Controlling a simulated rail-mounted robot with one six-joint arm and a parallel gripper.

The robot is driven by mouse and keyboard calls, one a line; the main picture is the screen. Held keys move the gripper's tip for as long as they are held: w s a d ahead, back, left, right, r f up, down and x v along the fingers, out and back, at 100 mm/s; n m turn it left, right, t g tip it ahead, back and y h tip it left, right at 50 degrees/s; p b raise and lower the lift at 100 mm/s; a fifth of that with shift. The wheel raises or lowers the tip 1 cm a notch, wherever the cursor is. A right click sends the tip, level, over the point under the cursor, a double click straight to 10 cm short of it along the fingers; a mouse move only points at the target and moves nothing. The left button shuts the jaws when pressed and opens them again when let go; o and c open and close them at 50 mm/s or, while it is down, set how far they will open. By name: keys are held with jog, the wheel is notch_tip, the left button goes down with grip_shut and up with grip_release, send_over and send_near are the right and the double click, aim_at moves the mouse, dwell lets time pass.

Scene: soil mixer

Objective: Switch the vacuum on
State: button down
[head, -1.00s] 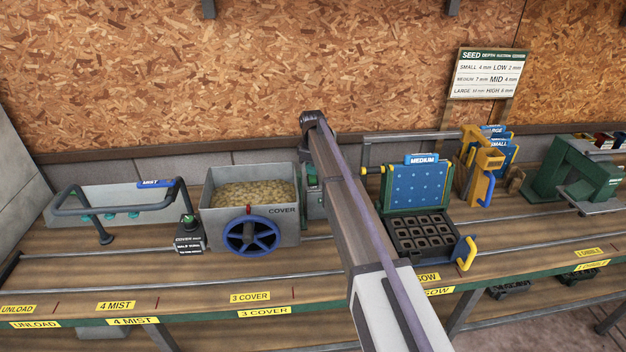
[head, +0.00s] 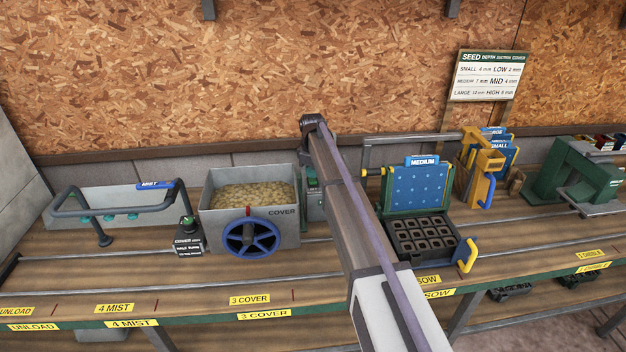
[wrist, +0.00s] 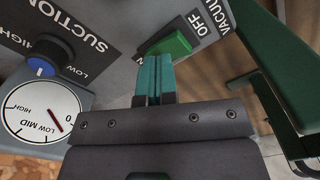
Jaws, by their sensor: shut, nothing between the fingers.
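The vacuum switch (wrist: 170,44) is a green rocker on a dark panel in the wrist view. It sits between the printed word OFF and a partly hidden word ending in N; I cannot tell which way it is tipped. My gripper (wrist: 154,62) is shut and empty, its teal fingertips together just below the switch in the picture. The tips overlap the lower edge of the switch, and I cannot tell if they touch it. In the head view my gripper is hidden behind my arm.
The gauge's red needle is near 0. A green frame (wrist: 285,70) stands at the right. The seed plate (head: 415,188) stands behind a black cell tray (head: 424,234).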

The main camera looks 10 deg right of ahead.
notch_tip(320, 180, up, 7)
jog(key=p, duration=0.6)
jog(key=shift+f, duration=0.3)
jog(key=shift+m, duration=0.3)
jog(key=s+f+m+b, duration=0.2)
jog(key=s+m, duration=0.8)
jog(key=s, duration=3.2)
jog(key=shift+f+m+b, duration=0.15)
jog(key=shift+m+b, duration=0.15)
